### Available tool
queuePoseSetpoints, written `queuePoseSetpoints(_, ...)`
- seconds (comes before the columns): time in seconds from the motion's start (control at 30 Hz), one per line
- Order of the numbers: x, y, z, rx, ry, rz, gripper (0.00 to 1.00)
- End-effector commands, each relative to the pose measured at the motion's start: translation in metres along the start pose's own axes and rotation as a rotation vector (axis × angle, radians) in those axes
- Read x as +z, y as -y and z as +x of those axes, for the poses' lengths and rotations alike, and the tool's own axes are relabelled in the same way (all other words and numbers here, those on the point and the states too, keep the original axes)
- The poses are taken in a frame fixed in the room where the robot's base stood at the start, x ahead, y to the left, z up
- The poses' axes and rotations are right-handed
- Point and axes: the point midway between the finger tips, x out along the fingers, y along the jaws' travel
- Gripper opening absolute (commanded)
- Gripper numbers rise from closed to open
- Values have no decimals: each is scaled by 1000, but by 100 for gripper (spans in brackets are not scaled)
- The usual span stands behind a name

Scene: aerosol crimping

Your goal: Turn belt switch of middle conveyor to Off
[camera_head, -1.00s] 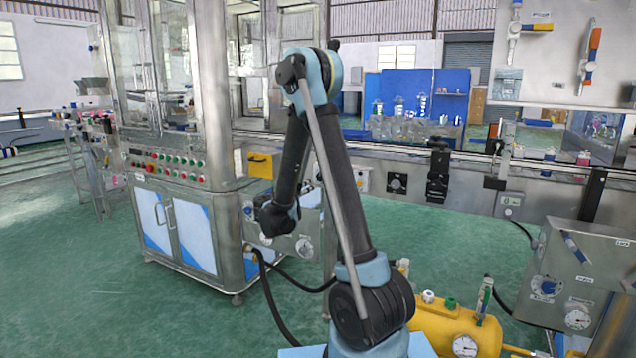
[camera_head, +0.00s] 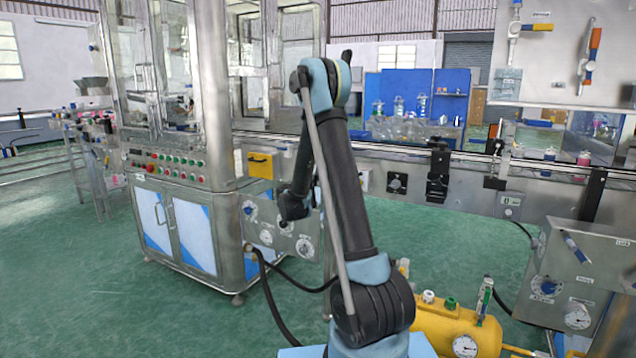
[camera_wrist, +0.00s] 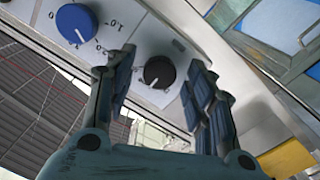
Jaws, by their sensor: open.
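My gripper (camera_wrist: 162,66) is open in the wrist view, its dark fingers spread on both sides of a black rotary knob (camera_wrist: 159,73) on a light grey panel. I cannot tell whether the fingers touch it. Its label is too small to read, so I cannot confirm it is the belt switch. In the head view my gripper (camera_head: 292,207) is in front of the grey control panel (camera_head: 274,219) beside the glass-walled machine, and the black knob there is hidden behind it.
A blue dial (camera_wrist: 76,23) sits close to the black knob. The panel also carries round gauges (camera_head: 305,247). Another black rotary switch (camera_head: 397,183) is on the conveyor side to the right. A yellow tank (camera_head: 440,322) stands near my base.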

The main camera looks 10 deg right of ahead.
Motion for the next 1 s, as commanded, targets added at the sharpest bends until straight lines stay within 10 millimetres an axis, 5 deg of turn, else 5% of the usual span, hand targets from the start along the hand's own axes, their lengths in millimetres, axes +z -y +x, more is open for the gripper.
queuePoseSetpoints(0.17, 0, 0, 0, 0, 0, 0, 49)
queuePoseSetpoints(0.4, 0, 0, 0, 0, 0, 0, 5)
queuePoseSetpoints(1.0, 0, 0, 0, 0, 1, -178, 5)
